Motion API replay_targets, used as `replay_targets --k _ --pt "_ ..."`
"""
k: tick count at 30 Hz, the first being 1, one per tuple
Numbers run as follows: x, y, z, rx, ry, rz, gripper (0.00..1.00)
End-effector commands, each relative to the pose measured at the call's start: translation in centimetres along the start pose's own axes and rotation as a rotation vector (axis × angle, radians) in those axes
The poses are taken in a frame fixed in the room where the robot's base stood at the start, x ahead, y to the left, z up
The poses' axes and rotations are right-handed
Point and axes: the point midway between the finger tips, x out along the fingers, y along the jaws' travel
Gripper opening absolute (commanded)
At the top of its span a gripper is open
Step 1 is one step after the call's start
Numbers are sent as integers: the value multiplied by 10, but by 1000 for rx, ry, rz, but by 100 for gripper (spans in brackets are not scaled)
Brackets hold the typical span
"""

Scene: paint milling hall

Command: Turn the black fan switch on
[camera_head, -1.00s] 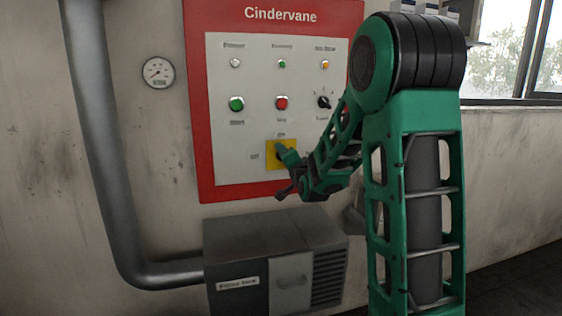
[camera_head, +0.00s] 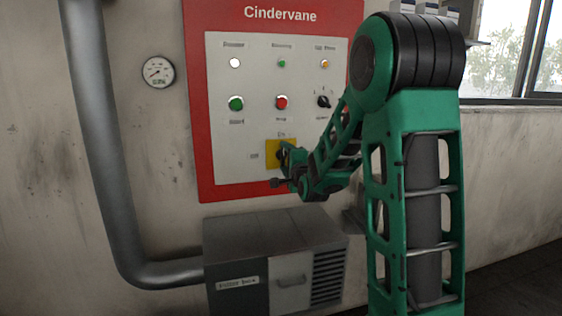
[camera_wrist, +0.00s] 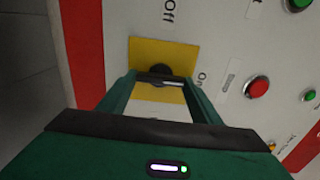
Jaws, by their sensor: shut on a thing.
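A black rotary switch (camera_wrist: 160,72) sits on a yellow plate (camera_head: 272,147) low on the red-edged Cindervane panel. The wrist view shows it between my fingers, with "Off" and "On" lettered around the yellow plate (camera_wrist: 150,50). My gripper (camera_head: 284,164) is at the plate in the head view, and its fingers are shut on the switch in the wrist view (camera_wrist: 160,82). The fingers hide much of the switch, so its exact angle is hard to tell.
Above are a green button (camera_head: 236,103), a red button (camera_head: 281,102), a small black selector (camera_head: 323,102) and a row of lamps, the white one (camera_head: 235,63) bright. A grey box (camera_head: 270,262) stands out below the panel. A thick pipe (camera_head: 108,190) runs at left.

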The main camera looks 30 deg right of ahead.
Motion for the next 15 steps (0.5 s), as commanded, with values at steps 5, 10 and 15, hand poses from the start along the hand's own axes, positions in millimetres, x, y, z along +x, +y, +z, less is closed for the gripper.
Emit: replay_targets --k 5,10,15 --pt "0 1 2 5 -4 3 36" --pt "0 2 2 4 -3 4 36" --pt "0 1 1 3 -2 3 77"
